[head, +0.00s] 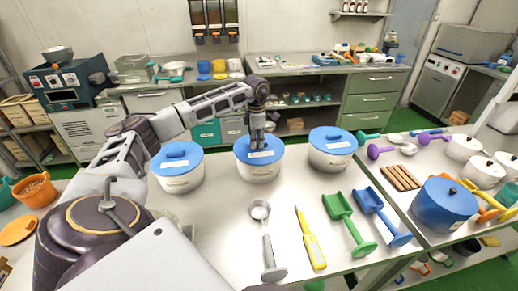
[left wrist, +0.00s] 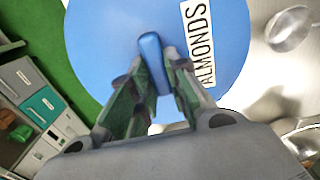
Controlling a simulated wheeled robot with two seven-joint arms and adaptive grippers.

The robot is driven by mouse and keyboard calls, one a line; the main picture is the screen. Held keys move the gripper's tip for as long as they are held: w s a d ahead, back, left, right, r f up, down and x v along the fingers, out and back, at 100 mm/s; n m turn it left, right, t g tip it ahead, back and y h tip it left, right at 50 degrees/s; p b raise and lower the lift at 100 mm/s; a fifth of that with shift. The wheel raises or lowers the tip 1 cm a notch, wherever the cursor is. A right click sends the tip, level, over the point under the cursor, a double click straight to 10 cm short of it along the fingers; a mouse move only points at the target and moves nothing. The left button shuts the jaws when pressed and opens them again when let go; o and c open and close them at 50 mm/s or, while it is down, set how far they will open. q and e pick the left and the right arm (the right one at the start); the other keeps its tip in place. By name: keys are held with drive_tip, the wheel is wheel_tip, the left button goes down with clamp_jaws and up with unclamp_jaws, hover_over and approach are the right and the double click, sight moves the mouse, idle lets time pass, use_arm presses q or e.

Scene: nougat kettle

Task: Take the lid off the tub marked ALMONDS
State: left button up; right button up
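The middle white tub (head: 258,172) stands on the steel table with its round blue lid (head: 244,157) on top. In the left wrist view the lid (left wrist: 105,30) fills the upper middle, with a white label reading ALMONDS (left wrist: 200,45) and a raised blue bar handle (left wrist: 152,55). My left gripper (head: 257,146) points down at the lid from above. In the left wrist view its fingers (left wrist: 155,72) lie on both sides of the handle, close against it. The right gripper is not in view.
Similar blue-lidded tubs stand left (head: 178,180) and right (head: 331,155) of it. In front lie a metal ladle (head: 266,245), a yellow tool (head: 310,240), a green scoop (head: 346,220) and a blue scoop (head: 380,215). A blue pot (head: 443,208) stands farther right.

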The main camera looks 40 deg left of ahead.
use_arm(q)
clamp_jaws()
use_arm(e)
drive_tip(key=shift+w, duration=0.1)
use_arm(q)
drive_tip(key=shift+r, duration=0.1)
drive_tip(key=shift+r, duration=0.2)
wheel_tip(320, 180, up, 8)
drive_tip(key=shift+f+b, duration=0.25)
drive_tip(key=shift+b, duration=0.05)
drive_tip(key=shift+r, duration=1)
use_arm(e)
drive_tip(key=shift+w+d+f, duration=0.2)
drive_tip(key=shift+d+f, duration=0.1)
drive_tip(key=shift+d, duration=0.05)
use_arm(q)
drive_tip(key=shift+r, duration=0.15)
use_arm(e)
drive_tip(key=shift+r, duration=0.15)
use_arm(q)
drive_tip(key=shift+r+p, duration=1.35)
drive_tip(key=shift+p, duration=0.3)
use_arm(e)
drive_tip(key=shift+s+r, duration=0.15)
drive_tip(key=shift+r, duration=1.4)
